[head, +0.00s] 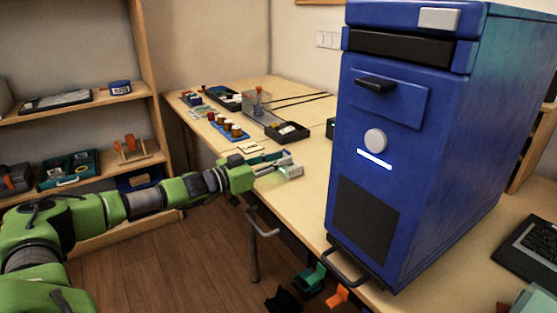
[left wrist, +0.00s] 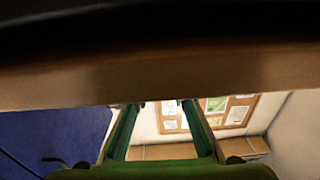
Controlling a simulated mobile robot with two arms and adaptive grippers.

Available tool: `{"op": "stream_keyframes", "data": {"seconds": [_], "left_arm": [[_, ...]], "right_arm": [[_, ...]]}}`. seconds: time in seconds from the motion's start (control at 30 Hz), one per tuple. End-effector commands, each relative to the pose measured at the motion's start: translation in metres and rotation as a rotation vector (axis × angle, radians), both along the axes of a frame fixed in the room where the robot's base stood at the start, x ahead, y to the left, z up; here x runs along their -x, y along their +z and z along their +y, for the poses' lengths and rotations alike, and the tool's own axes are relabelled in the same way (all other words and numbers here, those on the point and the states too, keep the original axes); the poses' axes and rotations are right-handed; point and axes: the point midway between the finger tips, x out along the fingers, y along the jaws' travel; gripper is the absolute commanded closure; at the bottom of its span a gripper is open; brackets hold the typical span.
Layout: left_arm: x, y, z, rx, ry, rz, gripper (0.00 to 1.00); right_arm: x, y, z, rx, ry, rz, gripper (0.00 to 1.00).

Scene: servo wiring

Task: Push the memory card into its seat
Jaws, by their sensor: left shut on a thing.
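My left gripper (head: 275,165) reaches in from the left, low over the near-left edge of the table. Its green fingers are shut on a small pale green-white piece (head: 290,172), which shows at the fingertips. It is too small to tell whether this is the memory card. I cannot make out the card's seat. My right gripper is not in view.
A large blue computer tower (head: 385,150) stands on the table (head: 310,185) right of my gripper. Behind the gripper lie a black tray (head: 288,132), a blue rack with brown spools (head: 230,129) and a small label card (head: 250,147). Wooden shelves (head: 105,98) stand at left.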

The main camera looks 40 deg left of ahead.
Motion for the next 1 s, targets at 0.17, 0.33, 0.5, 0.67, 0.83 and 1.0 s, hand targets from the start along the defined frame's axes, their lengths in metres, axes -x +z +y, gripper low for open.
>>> {"op": "stream_keyframes", "data": {"seconds": [0.17, 0.33, 0.5, 0.67, 0.83, 1.0], "left_arm": [[0.0, -0.001, 0.0, 0.0, 0.0, 0.0, 0.58], [0.0, 0.0, 0.0, 0.0, 0.0, 0.0, 0.58], [0.001, -0.001, 0.001, 0.0, 0.0, 0.001, 0.58], [0.012, -0.003, 0.005, 0.001, 0.001, 0.004, 0.58], [0.035, -0.004, 0.014, -0.004, 0.001, 0.007, 0.58], [0.063, -0.003, 0.023, -0.005, 0.0, 0.008, 0.58]], "right_arm": [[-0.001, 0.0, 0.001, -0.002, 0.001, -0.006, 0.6], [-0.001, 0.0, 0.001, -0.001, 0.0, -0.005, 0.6], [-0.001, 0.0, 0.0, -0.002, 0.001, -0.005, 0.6], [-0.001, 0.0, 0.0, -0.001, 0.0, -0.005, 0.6], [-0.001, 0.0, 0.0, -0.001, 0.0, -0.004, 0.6], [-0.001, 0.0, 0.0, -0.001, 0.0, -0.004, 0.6]]}}
